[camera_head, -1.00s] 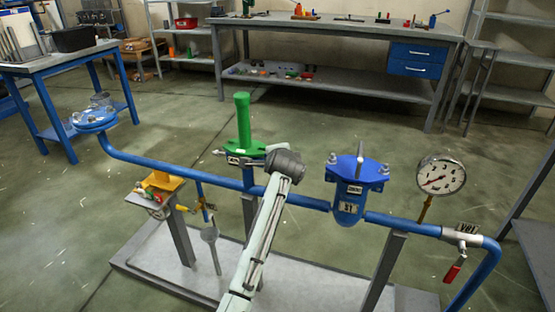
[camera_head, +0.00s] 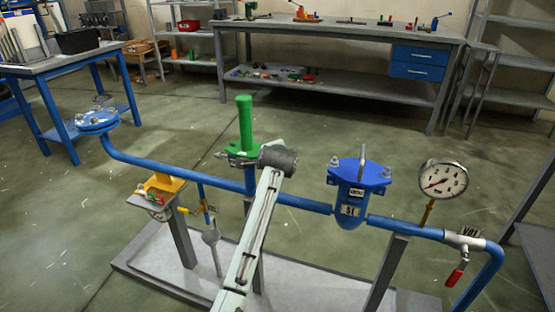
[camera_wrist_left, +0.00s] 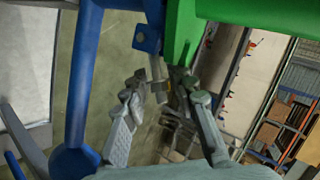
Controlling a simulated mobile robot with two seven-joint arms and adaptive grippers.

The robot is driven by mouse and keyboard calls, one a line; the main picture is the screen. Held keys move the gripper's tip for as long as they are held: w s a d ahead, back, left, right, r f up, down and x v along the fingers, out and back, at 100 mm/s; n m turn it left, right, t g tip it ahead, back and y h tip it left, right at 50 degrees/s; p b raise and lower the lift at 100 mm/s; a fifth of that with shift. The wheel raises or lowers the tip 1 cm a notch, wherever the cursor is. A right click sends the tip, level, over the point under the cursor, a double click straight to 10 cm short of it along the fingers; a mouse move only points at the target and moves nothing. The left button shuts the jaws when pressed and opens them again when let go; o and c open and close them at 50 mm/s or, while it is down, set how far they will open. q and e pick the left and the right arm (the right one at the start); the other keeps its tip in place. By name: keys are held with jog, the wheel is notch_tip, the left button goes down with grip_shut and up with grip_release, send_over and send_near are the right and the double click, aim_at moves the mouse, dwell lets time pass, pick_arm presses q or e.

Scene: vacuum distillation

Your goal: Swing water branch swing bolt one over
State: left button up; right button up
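A green fitting with an upright green handle (camera_head: 245,125) stands on the blue pipe in the head view. Its green body fills the top of the left wrist view (camera_wrist_left: 185,30). A blue lug (camera_wrist_left: 147,40) is just above. My right gripper is not in view.
The blue pipe (camera_head: 305,203) runs across the rig. A blue strainer (camera_head: 351,207) with bolts, a gauge (camera_head: 443,180) and a red-handled valve (camera_head: 459,258) stand to the right. Workbenches are behind, with open floor between.

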pick_arm(q)
jog(key=v, duration=0.8)
dwell(0.4)
